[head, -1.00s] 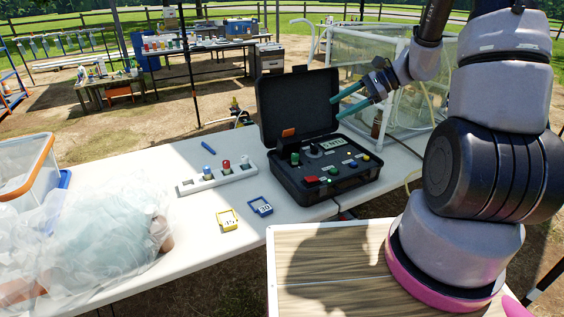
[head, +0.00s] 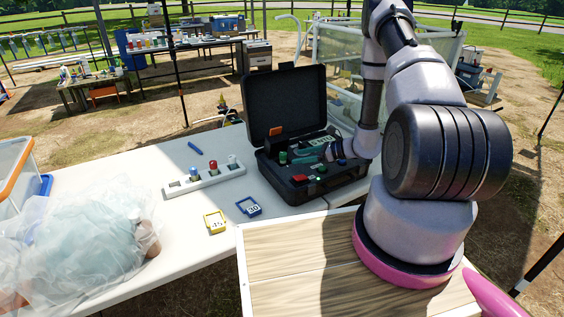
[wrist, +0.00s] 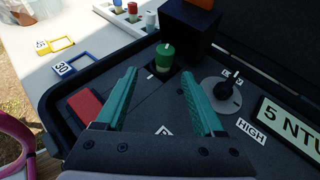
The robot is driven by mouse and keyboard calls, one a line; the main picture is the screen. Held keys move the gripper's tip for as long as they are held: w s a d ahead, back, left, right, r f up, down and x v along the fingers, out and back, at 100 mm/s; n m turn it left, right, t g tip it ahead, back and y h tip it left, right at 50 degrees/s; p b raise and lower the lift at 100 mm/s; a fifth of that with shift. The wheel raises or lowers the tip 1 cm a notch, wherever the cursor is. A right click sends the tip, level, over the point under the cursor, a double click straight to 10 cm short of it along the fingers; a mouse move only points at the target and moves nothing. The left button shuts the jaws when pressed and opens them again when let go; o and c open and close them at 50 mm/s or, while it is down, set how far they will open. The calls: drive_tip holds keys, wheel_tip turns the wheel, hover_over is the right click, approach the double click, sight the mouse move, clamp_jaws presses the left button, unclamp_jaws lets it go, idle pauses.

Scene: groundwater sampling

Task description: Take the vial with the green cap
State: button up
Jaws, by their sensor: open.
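The vial with the green cap (head: 283,158) stands upright in a square well of the open black case (head: 310,190); mostly its cap shows. In the wrist view the green cap (wrist: 165,56) is just beyond the fingertips, about centred between them. My gripper (wrist: 160,78) is open and empty, its two teal fingers low over the case panel. The gap between fingers and cap looks small. In the head view my gripper (head: 303,151) reaches in from the right side of the case.
A black block (wrist: 190,30) stands right behind the green cap. A dial knob (wrist: 222,88) lies right of my fingers, a red block (wrist: 84,108) left. The raised lid (head: 285,100) closes off the back. A white rack (head: 205,182) with capped vials stands left of the case.

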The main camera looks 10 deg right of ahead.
sight(283, 161)
drive_tip(key=shift+w+d+x, duration=0.1)
drive_tip(key=shift+w+x, duration=0.05)
drive_tip(key=shift+x, duration=1.35)
drive_tip(key=shift+w+d+x, duration=0.1)
drive_tip(key=shift+w+x, duration=0.05)
drive_tip(key=shift+x, duration=1.35)
clamp_jaws()
